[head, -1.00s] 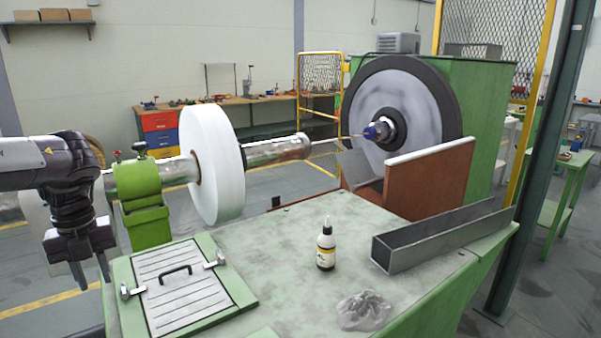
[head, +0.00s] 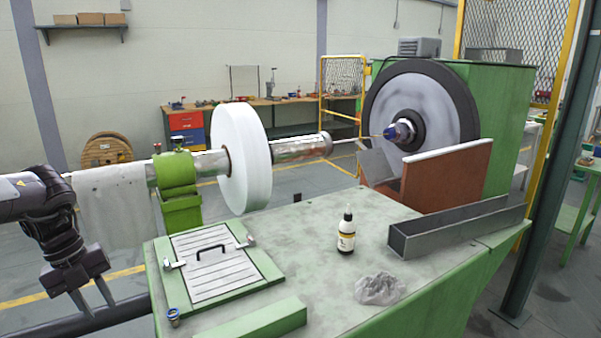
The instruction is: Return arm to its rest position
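My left arm comes in from the left edge in the head view. Its gripper (head: 95,298) points down at the lower left, beside the green machine table and left of the hatch panel. Its two fingers are apart, with nothing seen between them. My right gripper is out of view.
The green machine table (head: 330,240) carries a hatch panel (head: 215,262), a bottle (head: 346,232), a crumpled clear bag (head: 380,288) and a metal trough (head: 450,232). A white reel (head: 243,158) sits on the shaft behind. A dark rail (head: 125,312) runs below the gripper.

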